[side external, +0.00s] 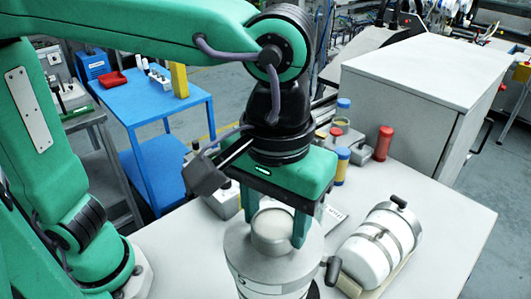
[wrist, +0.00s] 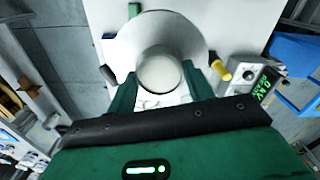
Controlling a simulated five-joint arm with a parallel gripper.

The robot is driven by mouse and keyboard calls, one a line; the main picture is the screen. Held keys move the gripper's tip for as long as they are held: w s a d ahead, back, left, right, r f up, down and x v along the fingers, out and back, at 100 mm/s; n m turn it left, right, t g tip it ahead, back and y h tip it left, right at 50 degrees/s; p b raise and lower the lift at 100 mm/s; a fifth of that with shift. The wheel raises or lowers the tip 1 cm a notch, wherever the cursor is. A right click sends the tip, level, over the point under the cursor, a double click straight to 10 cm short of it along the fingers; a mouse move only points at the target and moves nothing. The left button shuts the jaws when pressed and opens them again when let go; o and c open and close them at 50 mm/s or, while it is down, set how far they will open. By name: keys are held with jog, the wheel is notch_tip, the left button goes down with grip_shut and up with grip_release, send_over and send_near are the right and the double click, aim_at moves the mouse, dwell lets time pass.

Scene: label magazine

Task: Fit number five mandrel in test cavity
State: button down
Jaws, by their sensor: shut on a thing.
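A pale cylinder (side external: 273,226) with a flat round top, which I take for the mandrel, is between the two green fingers of my gripper (side external: 276,222). My gripper is shut on it. It also shows in the wrist view (wrist: 160,73), between the fingertips (wrist: 160,90). No number is readable on it. Under and around it is a wide grey upright drum (side external: 262,258), which I take for the test cavity; its grey round top shows in the wrist view (wrist: 178,28). How deep the cylinder sits in the drum is hidden.
A white drum (side external: 375,250) with metal bands and a black knob lies on its side at the right. Coloured cylinders, one red (side external: 384,143) and one blue and yellow (side external: 341,165), stand behind. A control box with a green display (wrist: 268,85) stands nearby.

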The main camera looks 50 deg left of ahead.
jog(key=w+a+r+n, duration=0.3)
jog(key=w+a, duration=0.4)
jog(key=w, duration=0.4)
jog(key=w+a+r+n, duration=0.3)
jog(key=w+a, duration=0.4)
jog(key=w, duration=0.4)
jog(key=shift+w+a+r+n, duration=0.2)
jog(key=shift+a+r+n, duration=0.2)
jog(key=shift+n, duration=0.1)
jog(key=shift+f, duration=0.15)
